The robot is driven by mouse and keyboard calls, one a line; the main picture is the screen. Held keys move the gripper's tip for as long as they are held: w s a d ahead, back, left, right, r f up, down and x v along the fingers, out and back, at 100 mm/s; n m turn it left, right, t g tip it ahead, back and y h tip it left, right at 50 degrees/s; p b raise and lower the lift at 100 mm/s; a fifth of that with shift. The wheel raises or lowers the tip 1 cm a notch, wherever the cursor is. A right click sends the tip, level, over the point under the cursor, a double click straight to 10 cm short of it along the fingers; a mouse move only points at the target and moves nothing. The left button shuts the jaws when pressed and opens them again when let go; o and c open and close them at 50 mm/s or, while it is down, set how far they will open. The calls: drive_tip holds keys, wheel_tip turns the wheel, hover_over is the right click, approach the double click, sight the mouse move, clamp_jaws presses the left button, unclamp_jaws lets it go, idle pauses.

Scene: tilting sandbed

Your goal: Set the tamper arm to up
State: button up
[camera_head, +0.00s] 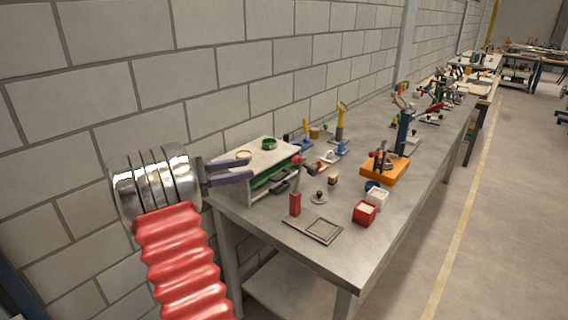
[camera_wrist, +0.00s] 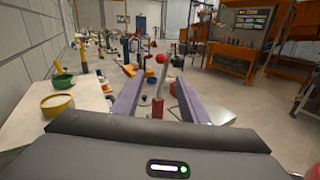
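A lever with a red ball knob (camera_head: 296,160) rises from a red block (camera_head: 295,204) near the bench's front left corner; I take it for the tamper arm, though I cannot be sure. It stands close to upright. A flat square frame (camera_head: 323,230) lies beside the block. My gripper (camera_head: 250,168) is left of the lever, above a white-topped stand. In the wrist view my gripper (camera_wrist: 160,78) is open, its two purple fingers apart. The red knob (camera_wrist: 161,59) appears ahead between and beyond the fingertips. Nothing is held.
The white-topped stand (camera_head: 228,164) carries a yellow ring and a green ring (camera_head: 269,144). A red box (camera_head: 364,212), a white box (camera_head: 377,197) and an orange base (camera_head: 385,169) stand right of the lever. A block wall (camera_head: 230,65) runs behind the metal bench (camera_head: 350,255).

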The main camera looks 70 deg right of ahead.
drive_tip(key=x, duration=1.3)
drive_tip(key=shift+s+d, duration=0.25)
drive_tip(key=shift+s, duration=0.1)
drive_tip(key=shift+c, duration=0.5)
clamp_jaws()
